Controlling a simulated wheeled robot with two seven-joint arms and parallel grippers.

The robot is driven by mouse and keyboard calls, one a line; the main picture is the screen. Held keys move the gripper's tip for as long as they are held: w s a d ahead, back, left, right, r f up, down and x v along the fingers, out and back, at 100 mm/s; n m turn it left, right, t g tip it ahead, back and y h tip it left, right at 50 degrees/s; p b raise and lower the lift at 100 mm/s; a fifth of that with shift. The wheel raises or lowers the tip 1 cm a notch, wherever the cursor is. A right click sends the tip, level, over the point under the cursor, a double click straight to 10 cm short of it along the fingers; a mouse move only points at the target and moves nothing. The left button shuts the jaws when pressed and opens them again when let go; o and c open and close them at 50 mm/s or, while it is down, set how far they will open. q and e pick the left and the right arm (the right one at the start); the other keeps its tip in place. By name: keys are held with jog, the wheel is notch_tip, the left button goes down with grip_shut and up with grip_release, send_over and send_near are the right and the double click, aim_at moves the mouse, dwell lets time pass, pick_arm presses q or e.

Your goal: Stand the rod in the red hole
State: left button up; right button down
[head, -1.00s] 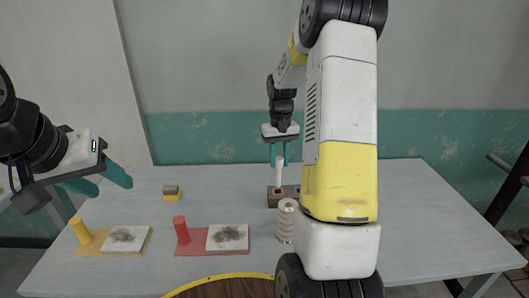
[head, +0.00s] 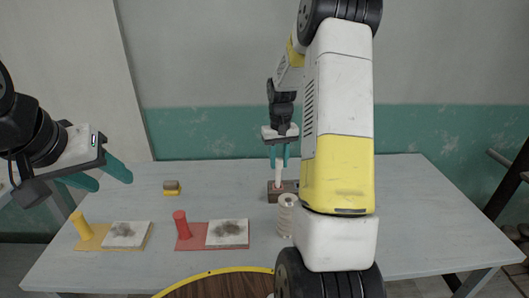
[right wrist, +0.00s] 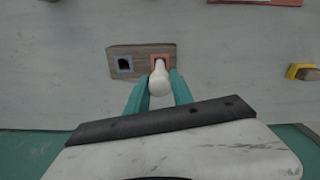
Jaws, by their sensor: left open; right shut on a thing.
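A white rod (head: 279,168) is held roughly upright in my right gripper (head: 279,157), whose teal fingers are shut on it. The rod's rounded top shows between the fingers in the right wrist view (right wrist: 159,80). Under it is a brown block (head: 289,186) with two square-rimmed holes. In the right wrist view the red hole (right wrist: 160,61) lies at the rod's far end and is partly covered by the rod; the blue hole (right wrist: 124,64) is clear. I cannot tell whether the rod's tip is inside the red hole. My left gripper (head: 109,180) is open and empty at the left.
A ribbed white spool (head: 287,216) stands just in front of the block. A red cylinder (head: 181,225) and a yellow cylinder (head: 81,225) stand on coloured mats beside white tiles with grey smudges. A small yellow-brown block (head: 171,188) lies behind. The table's right side is clear.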

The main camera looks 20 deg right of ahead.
send_over(278, 186)
jog(key=shift+w+d+f, duration=0.1)
jog(key=shift+w+f, duration=0.1)
jog(key=shift+f, duration=0.95)
jog(key=shift+w+d+f, duration=0.1)
jog(key=shift+w+f, duration=0.1)
jog(key=shift+f, duration=0.95)
jog(key=c, duration=1)
grip_release()
jog(key=shift+c, duration=0.2)
jog(key=shift+r, duration=3.85)
